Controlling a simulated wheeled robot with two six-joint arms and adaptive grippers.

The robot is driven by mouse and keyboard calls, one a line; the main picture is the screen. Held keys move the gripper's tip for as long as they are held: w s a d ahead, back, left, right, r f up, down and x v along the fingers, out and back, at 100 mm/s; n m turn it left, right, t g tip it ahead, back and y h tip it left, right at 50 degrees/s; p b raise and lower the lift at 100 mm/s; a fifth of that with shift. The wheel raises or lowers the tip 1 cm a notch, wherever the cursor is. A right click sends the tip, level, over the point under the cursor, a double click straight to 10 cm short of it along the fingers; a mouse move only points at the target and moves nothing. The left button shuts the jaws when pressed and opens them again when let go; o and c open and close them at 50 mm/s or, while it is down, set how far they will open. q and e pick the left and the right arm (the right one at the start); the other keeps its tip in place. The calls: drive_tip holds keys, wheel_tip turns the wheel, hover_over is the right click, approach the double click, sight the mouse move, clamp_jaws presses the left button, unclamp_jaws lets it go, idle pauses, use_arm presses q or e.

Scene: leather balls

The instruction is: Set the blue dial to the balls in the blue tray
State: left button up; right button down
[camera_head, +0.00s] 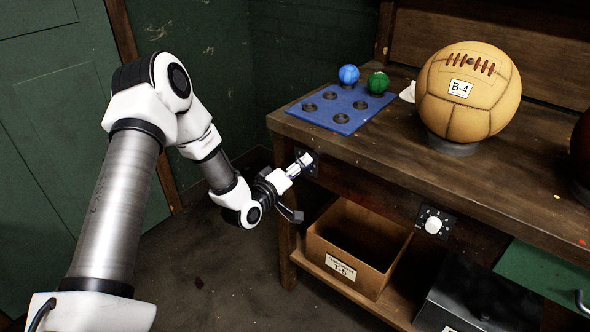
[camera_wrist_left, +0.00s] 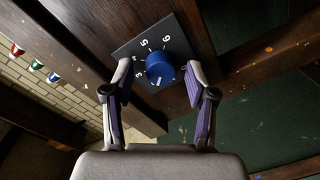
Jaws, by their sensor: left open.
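The blue tray (camera_head: 335,106) lies on the bench's left end. It holds a blue ball (camera_head: 348,74) and a green ball (camera_head: 378,82) in its back row; several other round seats look empty. The blue dial (camera_wrist_left: 165,68) sits on a dark numbered plate (camera_wrist_left: 137,50) on the bench front. Its white mark points downward in the wrist view; some numerals are hidden. My left gripper (camera_head: 300,165) is open at the plate, and its fingers (camera_wrist_left: 160,80) stand on either side of the knob, apart from it. In the head view the gripper hides the knob. My right gripper is not in view.
A large tan ball marked B-4 (camera_head: 468,92) stands on the bench. A white dial (camera_head: 433,225) is farther right on the bench front. A cardboard box (camera_head: 350,255) and a black box (camera_head: 470,298) sit on the shelf below. Open floor lies left of the bench.

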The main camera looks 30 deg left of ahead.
use_arm(q)
drive_tip(key=s, duration=1.2)
drive_tip(key=shift+a+r, duration=0.2)
drive_tip(key=shift+r, duration=0.05)
